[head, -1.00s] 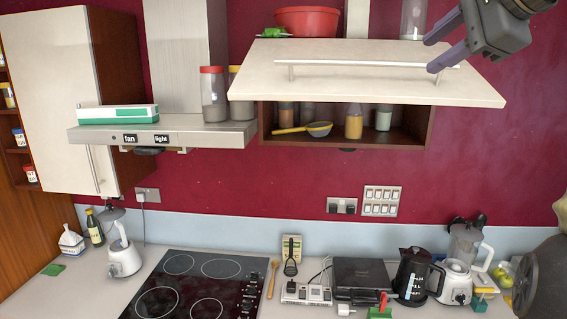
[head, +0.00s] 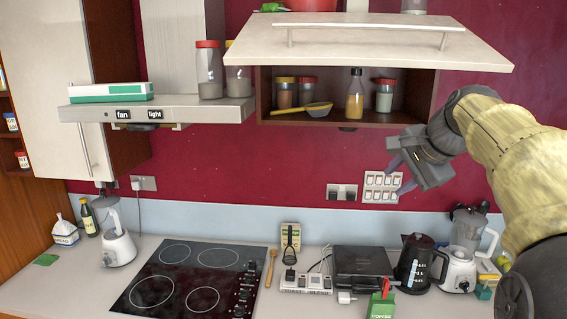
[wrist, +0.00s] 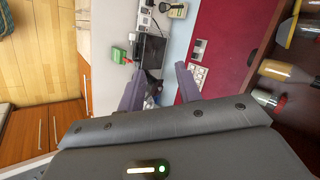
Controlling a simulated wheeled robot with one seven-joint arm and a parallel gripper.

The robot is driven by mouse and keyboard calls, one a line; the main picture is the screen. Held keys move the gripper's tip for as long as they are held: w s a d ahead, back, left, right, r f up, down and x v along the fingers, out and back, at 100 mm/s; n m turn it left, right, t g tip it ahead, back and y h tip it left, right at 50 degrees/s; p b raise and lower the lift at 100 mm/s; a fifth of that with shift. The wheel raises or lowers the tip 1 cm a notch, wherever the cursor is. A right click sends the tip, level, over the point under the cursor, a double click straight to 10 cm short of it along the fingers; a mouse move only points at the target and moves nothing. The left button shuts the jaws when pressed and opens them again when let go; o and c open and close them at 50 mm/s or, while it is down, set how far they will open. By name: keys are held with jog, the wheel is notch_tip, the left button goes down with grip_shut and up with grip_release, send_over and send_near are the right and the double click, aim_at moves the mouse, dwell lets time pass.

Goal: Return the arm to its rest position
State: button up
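My gripper (head: 396,178) hangs in front of the red wall at the right, below the raised cabinet door and near the wall switches. Its two purple fingers are spread apart with nothing between them, as the wrist view (wrist: 158,88) also shows. My yellowish arm comes in from the right edge of the head view. The hand is clear of the counter and of the cabinet.
The wall cabinet's flap door (head: 375,45) is raised, with jars and a ladle (head: 302,109) inside. A black kettle (head: 418,262), a blender (head: 462,262) and a green coffee box (head: 381,305) stand on the counter below. The hob (head: 190,280) is at the left.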

jog(key=s+a+f+n+g+h+b, duration=0.1)
jog(key=s+a+f+n+b, duration=0.15)
jog(key=f, duration=0.95)
jog(key=s+a+f+n+g+b, duration=0.2)
jog(key=s+f+n, duration=0.1)
jog(key=f, duration=0.9)
jog(key=s+a+f+n+g+b, duration=0.1)
jog(key=s+a+f+n+b, duration=0.1)
jog(key=s+f+n, duration=0.2)
jog(key=s+a+f+n+g+h+b, duration=0.1)
jog(key=s+f+n+b, duration=0.1)
jog(key=s+f, duration=0.8)
notch_tip(320, 180, down, 6)
jog(key=shift+a+n, duration=0.35)
jog(key=shift+n, duration=0.5)
jog(key=shift+w, duration=0.15)
